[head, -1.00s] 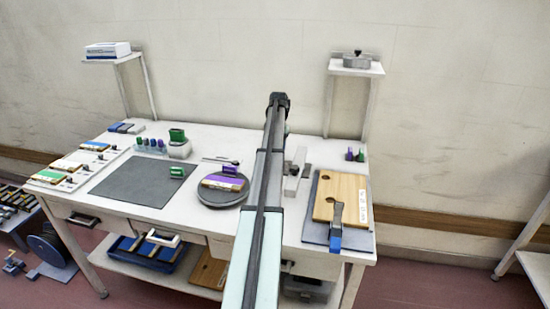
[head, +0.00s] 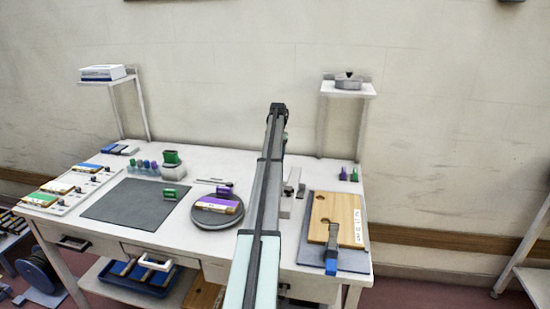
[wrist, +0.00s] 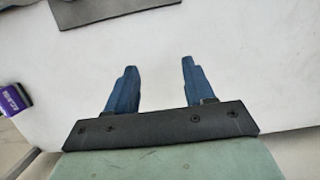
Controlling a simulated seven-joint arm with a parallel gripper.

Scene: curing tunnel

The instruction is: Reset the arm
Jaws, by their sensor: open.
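My gripper (wrist: 158,80) shows in the wrist view as two blue fingers standing apart with nothing between them. It is above the white tabletop (wrist: 235,55), which looks bare below the fingers. In the head view my arm reaches out over the middle of the white table (head: 150,240). The fingers cannot be made out there.
Left of my arm are a round grey disc (head: 215,222) with a purple-and-white block (head: 217,206), and a dark mat (head: 120,203). To the right lies a wooden board (head: 335,218) on a grey plate. Two raised shelves (head: 100,80) (head: 347,93) stand at the back.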

